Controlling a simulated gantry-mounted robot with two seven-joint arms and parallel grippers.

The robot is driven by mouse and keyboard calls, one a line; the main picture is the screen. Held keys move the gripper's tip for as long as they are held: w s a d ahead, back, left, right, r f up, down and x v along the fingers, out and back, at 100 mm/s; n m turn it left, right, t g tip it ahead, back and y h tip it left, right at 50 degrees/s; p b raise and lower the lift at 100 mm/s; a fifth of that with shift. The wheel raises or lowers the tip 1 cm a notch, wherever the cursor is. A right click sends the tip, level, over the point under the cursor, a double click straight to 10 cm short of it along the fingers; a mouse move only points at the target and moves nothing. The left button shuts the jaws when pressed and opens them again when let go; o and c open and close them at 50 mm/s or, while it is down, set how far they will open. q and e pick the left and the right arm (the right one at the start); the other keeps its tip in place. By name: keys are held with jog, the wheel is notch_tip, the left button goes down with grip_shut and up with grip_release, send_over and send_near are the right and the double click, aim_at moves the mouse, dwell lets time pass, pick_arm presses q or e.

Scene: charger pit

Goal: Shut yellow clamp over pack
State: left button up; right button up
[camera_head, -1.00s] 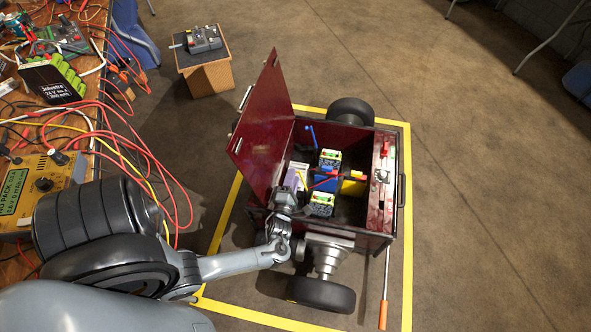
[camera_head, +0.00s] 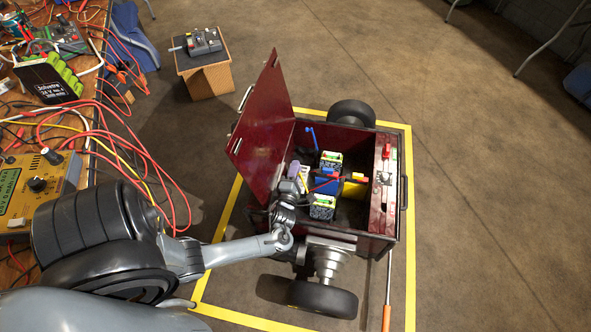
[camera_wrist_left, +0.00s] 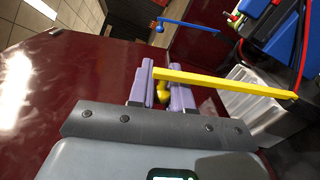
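My left gripper (camera_head: 297,177) reaches into the dark red box's (camera_head: 365,239) left side, beside the raised lid (camera_head: 265,140). In the left wrist view its two purple fingers (camera_wrist_left: 161,88) are close together around the yellow clamp's (camera_wrist_left: 225,83) rounded end, and seem shut on it. The clamp's straight bar runs from the fingers to the right, past a pale grey block (camera_wrist_left: 255,105). A blue pack (camera_head: 328,181) with a red bar across it stands in the box; its blue body also shows in the wrist view (camera_wrist_left: 262,32). Which pack belongs to the yellow clamp is unclear. My right gripper is not in view.
A blue bar (camera_wrist_left: 185,24) stands up inside the box near the lid. The cluttered bench (camera_head: 95,120) is at left.

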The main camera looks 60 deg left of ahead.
pick_arm(q)
grip_shut()
jog(key=w+d+m, duration=0.5)
jog(key=m, duration=0.2)
jog(key=shift+w+r+p, duration=0.4)
jog(key=shift+d, duration=0.1)
dwell(0.4)
